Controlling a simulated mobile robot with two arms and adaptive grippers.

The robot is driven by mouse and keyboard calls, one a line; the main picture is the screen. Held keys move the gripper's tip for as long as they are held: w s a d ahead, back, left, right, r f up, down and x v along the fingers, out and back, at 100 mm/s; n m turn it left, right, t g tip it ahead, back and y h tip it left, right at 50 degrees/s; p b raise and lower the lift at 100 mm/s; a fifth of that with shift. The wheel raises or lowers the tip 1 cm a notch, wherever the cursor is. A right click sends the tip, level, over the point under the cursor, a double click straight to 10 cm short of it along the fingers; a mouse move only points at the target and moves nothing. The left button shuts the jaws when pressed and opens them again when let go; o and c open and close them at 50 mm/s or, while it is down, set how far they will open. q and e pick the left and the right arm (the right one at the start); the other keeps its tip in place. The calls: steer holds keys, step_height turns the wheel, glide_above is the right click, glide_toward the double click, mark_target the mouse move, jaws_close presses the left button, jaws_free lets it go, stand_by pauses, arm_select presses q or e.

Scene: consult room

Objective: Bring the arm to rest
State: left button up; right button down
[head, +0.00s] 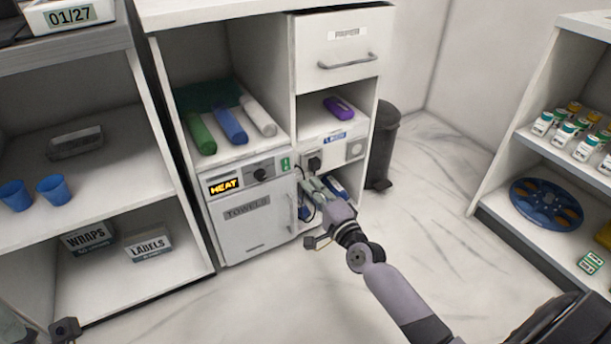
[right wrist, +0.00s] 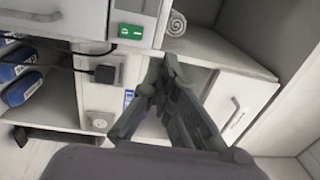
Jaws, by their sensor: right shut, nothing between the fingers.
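My right arm reaches in from the lower right in the head view. Its gripper (head: 312,184) is shut and empty, close in front of the white cabinet, just below the black plug (head: 314,163) on the socket panel. In the right wrist view the closed fingers (right wrist: 160,75) point at the cabinet front, with the plug (right wrist: 105,74) to their left and apart from them. A small part of my left arm shows at the lower left corner of the head view; its finger state is unclear.
The towel warmer (head: 236,210) has a lit HEAT display and a green switch (head: 285,163). Black cables run near my right gripper. Blue packs (right wrist: 22,88) lie in the lower compartment. A bin (head: 384,145) and a shelf unit stand right. Floor between is clear.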

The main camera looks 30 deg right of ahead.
steer(key=shift+s, duration=0.3)
